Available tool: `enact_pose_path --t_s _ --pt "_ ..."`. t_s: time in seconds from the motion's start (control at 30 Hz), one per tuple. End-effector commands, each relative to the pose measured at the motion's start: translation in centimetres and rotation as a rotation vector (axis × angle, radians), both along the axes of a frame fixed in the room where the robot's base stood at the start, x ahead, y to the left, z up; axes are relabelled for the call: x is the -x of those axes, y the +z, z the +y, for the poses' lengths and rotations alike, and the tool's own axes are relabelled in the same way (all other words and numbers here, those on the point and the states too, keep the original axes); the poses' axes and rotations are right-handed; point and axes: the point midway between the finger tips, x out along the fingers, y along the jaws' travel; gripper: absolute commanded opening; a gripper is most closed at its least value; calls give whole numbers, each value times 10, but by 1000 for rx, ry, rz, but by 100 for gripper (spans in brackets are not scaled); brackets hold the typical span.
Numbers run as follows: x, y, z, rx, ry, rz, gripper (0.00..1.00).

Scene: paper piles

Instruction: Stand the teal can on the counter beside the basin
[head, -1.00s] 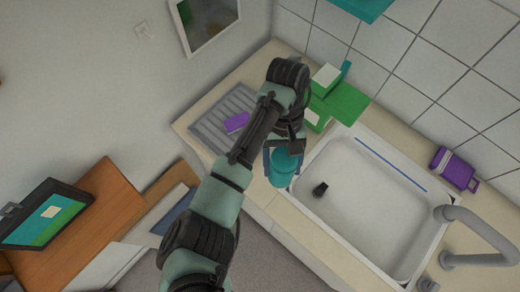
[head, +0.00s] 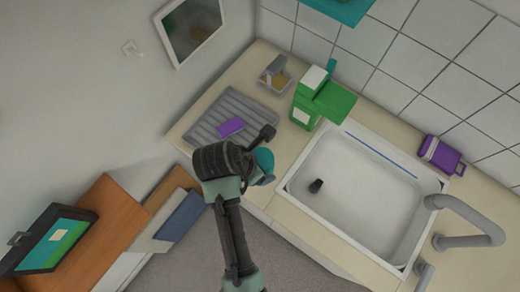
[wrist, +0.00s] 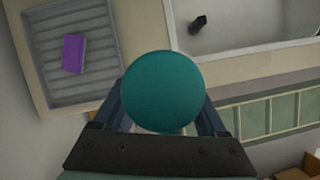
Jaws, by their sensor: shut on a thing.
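The teal can (wrist: 162,92) is between the fingers of my gripper (wrist: 168,125), which is shut on it; the wrist view shows its round top. In the head view the can (head: 264,160) is mostly hidden behind my wrist, near the counter's front edge. Whether its base touches the counter (head: 282,147) cannot be told. The white basin (head: 355,190) is set into the counter to the right of the can. In the wrist view the basin (wrist: 240,52) lies beyond the can, to the upper right.
A grey ribbed tray (head: 205,129) with a purple sponge (head: 230,127) lies left of the can. A grey tap (head: 470,217) is at the basin's right.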

Motion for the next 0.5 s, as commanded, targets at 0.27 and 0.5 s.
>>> enact_pose_path --t_s 0.27,0.5 --pt "2 -44 2 2 17 2 0" --pt "1 -66 2 2 15 1 0"
